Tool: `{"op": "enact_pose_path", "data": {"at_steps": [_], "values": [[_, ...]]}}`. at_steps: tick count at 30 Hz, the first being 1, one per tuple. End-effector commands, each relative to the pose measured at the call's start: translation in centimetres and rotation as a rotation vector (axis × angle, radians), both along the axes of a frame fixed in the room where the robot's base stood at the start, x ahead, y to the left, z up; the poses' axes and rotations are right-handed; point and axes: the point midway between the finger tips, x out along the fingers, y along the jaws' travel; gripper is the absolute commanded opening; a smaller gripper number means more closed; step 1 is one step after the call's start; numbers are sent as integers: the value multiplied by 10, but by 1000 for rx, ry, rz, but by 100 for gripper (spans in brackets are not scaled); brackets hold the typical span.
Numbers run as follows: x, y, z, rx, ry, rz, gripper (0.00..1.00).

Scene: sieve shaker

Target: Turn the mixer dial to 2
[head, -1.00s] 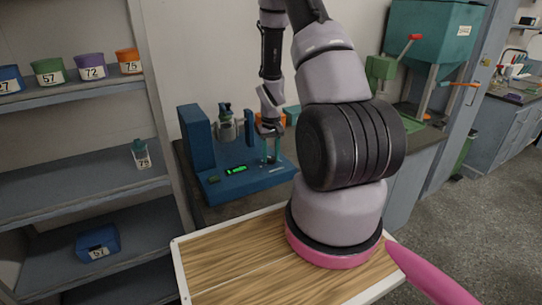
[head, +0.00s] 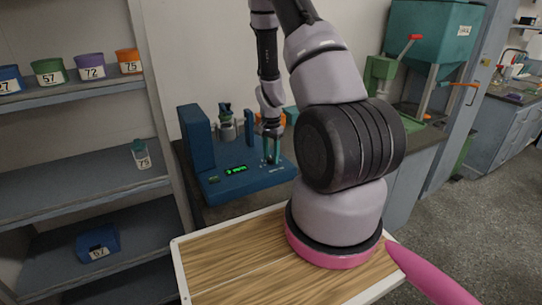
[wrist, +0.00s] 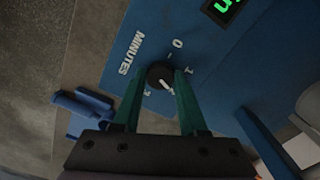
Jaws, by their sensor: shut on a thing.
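The blue machine (head: 225,184) stands on the bench, with a lit green display (head: 236,170) on its front panel. In the wrist view its black dial (wrist: 158,74) sits beside the white word MINUTES. The marks 0 and 1 show near it; other marks are partly covered by the fingers. A white pointer line on the dial points to the lower right in the picture, between my fingers; its exact setting is unclear. My gripper (wrist: 161,78) has its teal fingers shut on the dial from both sides. In the head view my gripper (head: 272,152) is over the panel's right part.
A clamped jar (head: 226,128) stands at the machine's back. A blue upright post (head: 249,127) is close beside my gripper. Shelves (head: 80,193) with labelled tubs are at the left. A teal hopper machine (head: 425,35) stands at the right. A wooden-topped surface (head: 230,262) is in front.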

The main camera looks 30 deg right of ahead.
Motion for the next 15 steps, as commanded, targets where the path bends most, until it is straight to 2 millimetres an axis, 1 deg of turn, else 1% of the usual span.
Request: {"op": "enact_pose_path", "data": {"at_steps": [6,15], "values": [[1,0,1,0,-1,-111,0],[1,0,1,0,-2,-174,0]]}}
